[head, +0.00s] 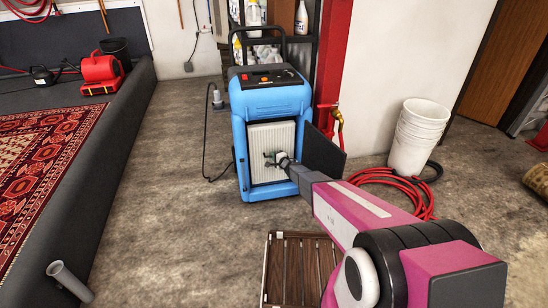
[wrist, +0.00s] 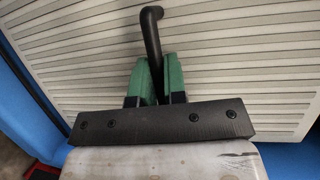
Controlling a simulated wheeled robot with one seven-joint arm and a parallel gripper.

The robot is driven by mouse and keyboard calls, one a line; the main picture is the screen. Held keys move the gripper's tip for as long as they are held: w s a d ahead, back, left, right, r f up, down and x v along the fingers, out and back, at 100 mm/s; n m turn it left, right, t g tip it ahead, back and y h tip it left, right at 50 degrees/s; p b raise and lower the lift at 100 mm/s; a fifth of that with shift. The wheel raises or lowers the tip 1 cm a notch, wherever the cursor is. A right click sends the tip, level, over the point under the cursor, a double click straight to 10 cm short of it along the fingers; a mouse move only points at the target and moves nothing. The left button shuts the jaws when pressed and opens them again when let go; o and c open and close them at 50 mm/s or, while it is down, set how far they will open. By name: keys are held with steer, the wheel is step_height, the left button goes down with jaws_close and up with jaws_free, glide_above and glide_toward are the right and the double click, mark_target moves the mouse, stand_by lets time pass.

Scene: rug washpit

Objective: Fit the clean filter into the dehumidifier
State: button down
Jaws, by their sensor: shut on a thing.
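The blue dehumidifier (head: 268,95) stands on the floor in the middle of the head view, its black door (head: 325,150) swung open to the right. A pale, ribbed filter (head: 262,140) sits upright in its front opening, and its ribs fill much of the wrist view (wrist: 230,50). My gripper (head: 280,158) is at the filter's lower right face in the head view. In the wrist view my gripper (wrist: 158,80) has its green fingers shut on a black bent handle (wrist: 150,30) in front of the ribs. I cannot tell how deep the filter sits.
A slatted wooden rack (head: 300,262) lies on the floor in front. A red hose (head: 395,185) coils beside white buckets (head: 418,138) at right. A red post (head: 333,55) and shelf stand behind. A low dark wall (head: 90,170) with a patterned rug (head: 45,150) is at left. Floor left of the dehumidifier is mostly clear.

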steer(key=shift+f, duration=0.65)
steer(key=c, duration=1.1)
jaws_free()
steer(key=v, duration=1)
steer(key=shift+s+d, duration=0.25)
steer(key=shift+s, duration=0.1)
steer(key=shift+r, duration=0.1)
